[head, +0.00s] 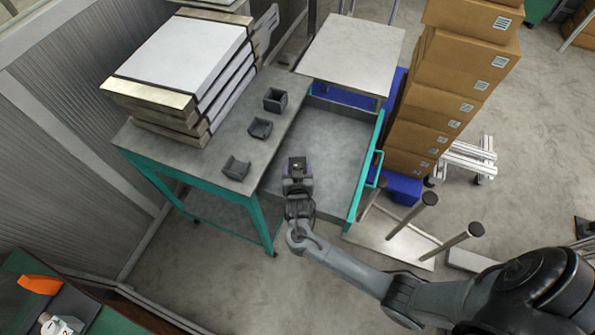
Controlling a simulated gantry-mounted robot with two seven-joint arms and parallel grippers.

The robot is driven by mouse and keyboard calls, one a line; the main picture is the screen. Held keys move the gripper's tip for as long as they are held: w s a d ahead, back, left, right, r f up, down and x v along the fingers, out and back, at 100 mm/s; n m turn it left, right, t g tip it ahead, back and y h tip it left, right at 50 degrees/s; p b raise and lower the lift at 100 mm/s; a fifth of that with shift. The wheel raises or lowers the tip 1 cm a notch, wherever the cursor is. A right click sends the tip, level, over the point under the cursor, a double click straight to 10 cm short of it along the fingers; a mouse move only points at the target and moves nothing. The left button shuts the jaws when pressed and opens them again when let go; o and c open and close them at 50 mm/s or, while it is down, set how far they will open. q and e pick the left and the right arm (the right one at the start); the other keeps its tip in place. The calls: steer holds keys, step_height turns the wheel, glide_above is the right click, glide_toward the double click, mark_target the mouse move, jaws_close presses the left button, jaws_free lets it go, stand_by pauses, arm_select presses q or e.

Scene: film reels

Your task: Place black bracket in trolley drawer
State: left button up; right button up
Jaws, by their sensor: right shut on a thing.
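Three black brackets lie on the grey top of the teal-legged table: one near the back edge (275,100), one in the middle (260,128) and one nearer the front (236,168). The trolley drawer (335,141) is pulled out to the right of the table; it has a grey floor and a teal front with a handle. Its floor looks empty where it shows. My right gripper (298,177) is shut on another black bracket (297,163), over the drawer's near left part. The gripper partly hides this bracket, and its height above the floor is unclear. My left gripper is out of view.
A stack of white-topped panels (180,55) fills the table's back left. Tall cardboard boxes (455,75) stand right of the drawer. A metal base with upright posts (410,235) stands in front of them. The trolley's top (352,50) is bare.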

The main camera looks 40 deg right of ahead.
steer(key=shift+f, duration=0.25)
steer(key=shift+f, duration=0.1)
